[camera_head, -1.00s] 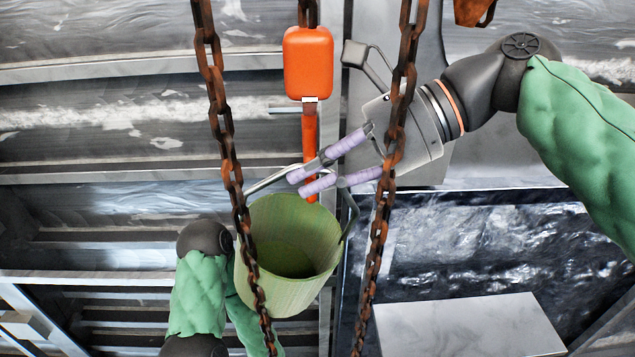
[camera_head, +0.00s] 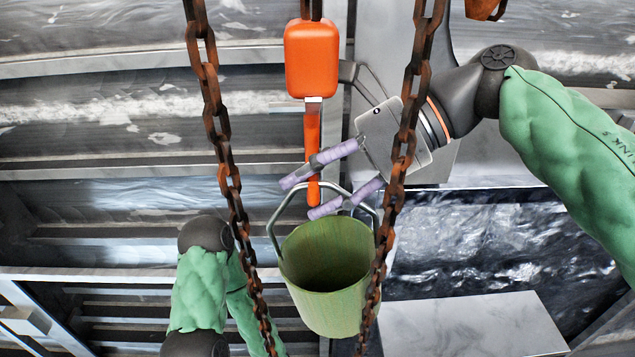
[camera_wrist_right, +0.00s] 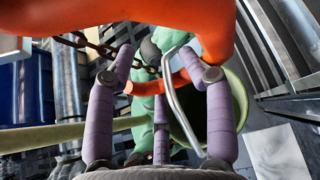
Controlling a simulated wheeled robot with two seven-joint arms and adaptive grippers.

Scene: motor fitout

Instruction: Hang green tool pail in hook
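The green tool pail (camera_head: 335,300) hangs below the orange hook (camera_head: 313,150), tilted slightly, its mouth facing me. Its metal handle (camera_head: 275,215) rises to the hook's lower end and appears to be on it; the exact contact is hard to make out. My right gripper (camera_head: 299,198) is open, its lavender fingers spread on either side of the hook's lower end and the handle top. The right wrist view shows the spread fingers (camera_wrist_right: 157,60), the handle rod (camera_wrist_right: 180,110) and the hook's orange curve (camera_wrist_right: 185,80) between them. My left gripper is not in view.
Rusty chains hang left (camera_head: 222,150) and right (camera_head: 402,150) of the hook; the right one crosses in front of my right gripper and the pail's edge. The orange hook block (camera_head: 312,60) is above. A pale flat slab (camera_head: 470,325) lies at lower right.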

